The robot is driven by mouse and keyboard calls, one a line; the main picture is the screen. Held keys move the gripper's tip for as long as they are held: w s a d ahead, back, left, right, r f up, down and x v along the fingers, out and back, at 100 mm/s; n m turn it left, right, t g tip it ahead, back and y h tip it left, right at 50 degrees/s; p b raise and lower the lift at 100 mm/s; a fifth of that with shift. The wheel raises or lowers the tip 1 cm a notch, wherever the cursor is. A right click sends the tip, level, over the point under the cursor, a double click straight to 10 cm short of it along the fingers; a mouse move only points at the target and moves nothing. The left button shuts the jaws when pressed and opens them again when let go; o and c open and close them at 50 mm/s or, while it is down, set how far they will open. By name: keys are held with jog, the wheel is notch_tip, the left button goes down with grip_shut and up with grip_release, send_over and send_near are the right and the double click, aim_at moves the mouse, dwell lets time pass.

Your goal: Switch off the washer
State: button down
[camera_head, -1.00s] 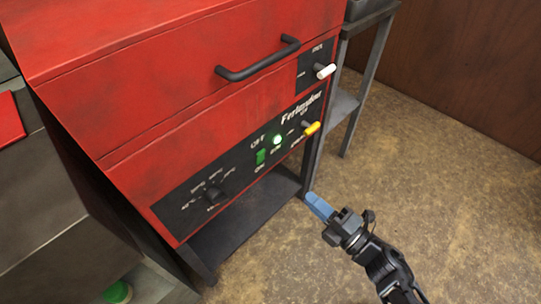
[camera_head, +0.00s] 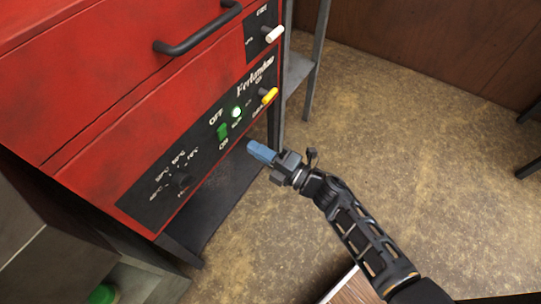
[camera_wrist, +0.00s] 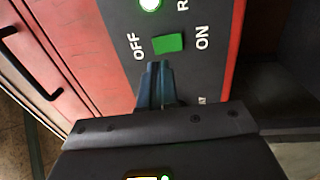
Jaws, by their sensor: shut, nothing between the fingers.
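The red washer (camera_head: 120,110) stands at the left in the head view, with a black control panel (camera_head: 205,150) on its front. A green switch (camera_head: 222,131) sits between the labels OFF, above it, and ON, below it. A round lamp (camera_head: 237,112) beside it glows whitish green. In the wrist view the green switch (camera_wrist: 168,43) lies just beyond my fingertips, and the lit lamp (camera_wrist: 150,4) is at the top edge. My gripper (camera_head: 257,150) has blue fingers, shut and empty, in front of the panel to the lower right of the switch. I see no contact with the switch.
A yellow-tipped lever (camera_head: 269,95), a white-tipped lever (camera_head: 273,34) and a black dial (camera_head: 183,180) are on the washer's front. A black handle bar (camera_head: 195,32) sticks out above. A grey stand (camera_head: 297,69) is beyond the washer. The floor at the right is open.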

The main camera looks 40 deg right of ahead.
aim_at(224, 129)
jog(key=x, duration=0.7)
jog(key=shift+w, duration=0.2)
jog(key=shift+r, duration=0.15)
